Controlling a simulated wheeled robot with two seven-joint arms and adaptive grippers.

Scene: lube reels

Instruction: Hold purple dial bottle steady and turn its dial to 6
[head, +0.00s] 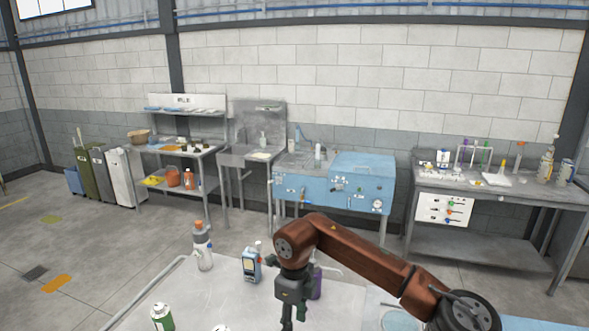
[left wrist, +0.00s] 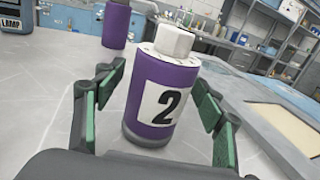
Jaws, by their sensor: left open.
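In the left wrist view a purple bottle (left wrist: 150,108) stands upright on the table, with a white label bearing a large black 2. A white faceted dial (left wrist: 174,41) sits on top, with small marks around its base; I cannot read its setting. My left gripper (left wrist: 165,125) is open, its green-padded fingers on either side of the bottle, with gaps visible. My left gripper is out of the head view. My right gripper (head: 287,322) points down at the bottom edge there, its fingertips cut off. The labelled bottle cannot be made out in the head view.
Another purple object (head: 316,282) stands partly behind my right arm; a purple item (left wrist: 116,22) also shows in the left wrist view.

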